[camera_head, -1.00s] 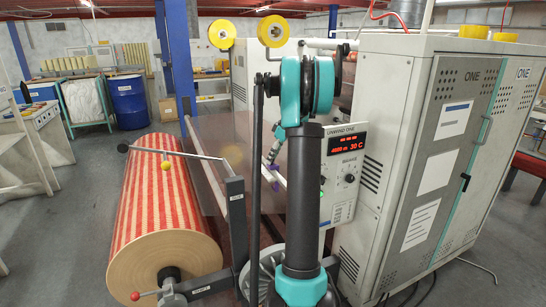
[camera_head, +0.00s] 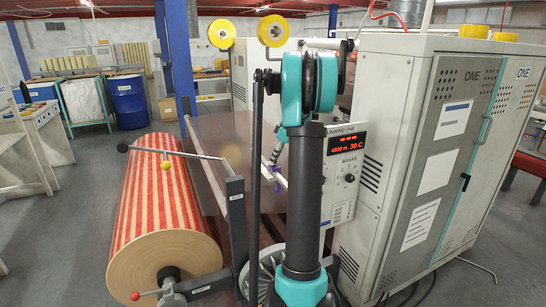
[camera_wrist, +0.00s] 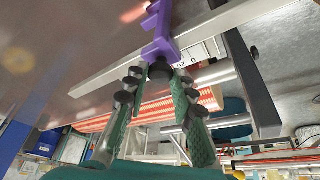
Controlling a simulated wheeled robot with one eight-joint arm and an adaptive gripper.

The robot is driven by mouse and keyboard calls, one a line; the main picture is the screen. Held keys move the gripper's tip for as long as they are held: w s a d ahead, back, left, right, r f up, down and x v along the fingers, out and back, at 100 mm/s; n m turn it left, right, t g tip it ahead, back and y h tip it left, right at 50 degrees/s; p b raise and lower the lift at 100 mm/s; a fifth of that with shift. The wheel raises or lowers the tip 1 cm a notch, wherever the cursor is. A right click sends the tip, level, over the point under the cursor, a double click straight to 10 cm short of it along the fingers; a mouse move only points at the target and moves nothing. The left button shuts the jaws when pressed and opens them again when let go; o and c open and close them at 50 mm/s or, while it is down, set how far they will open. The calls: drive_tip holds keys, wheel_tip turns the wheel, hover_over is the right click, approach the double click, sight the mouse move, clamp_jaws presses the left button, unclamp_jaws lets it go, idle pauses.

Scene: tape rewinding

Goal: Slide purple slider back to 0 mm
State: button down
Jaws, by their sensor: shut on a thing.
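The purple slider (camera_wrist: 158,32) sits on a pale metal rail (camera_wrist: 105,70) in the wrist view, with a black knob (camera_wrist: 160,71) towards me. My gripper (camera_wrist: 161,76) has its two green-padded fingers closed in on that knob, one on each side. A printed scale (camera_wrist: 195,52) with a few digits shows on the rail just right of the slider. In the head view the purple slider (camera_head: 258,188) is small and partly hidden behind my arm. The exact scale reading is not clear.
A red-and-cream striped roll (camera_head: 165,215) lies on the left. A dark frame post (camera_head: 237,220) stands near my arm. A control panel (camera_head: 346,165) with red digits and a large grey cabinet (camera_head: 400,170) are on the right. Open floor lies at the far left.

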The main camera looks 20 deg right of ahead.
drive_tip(key=s, duration=0.2)
drive_tip(key=shift+s, duration=0.4)
drive_tip(key=c, duration=1.3)
unclamp_jaws()
drive_tip(key=shift+o, duration=0.2)
drive_tip(key=v, duration=1.2)
drive_tip(key=shift+w, duration=0.1)
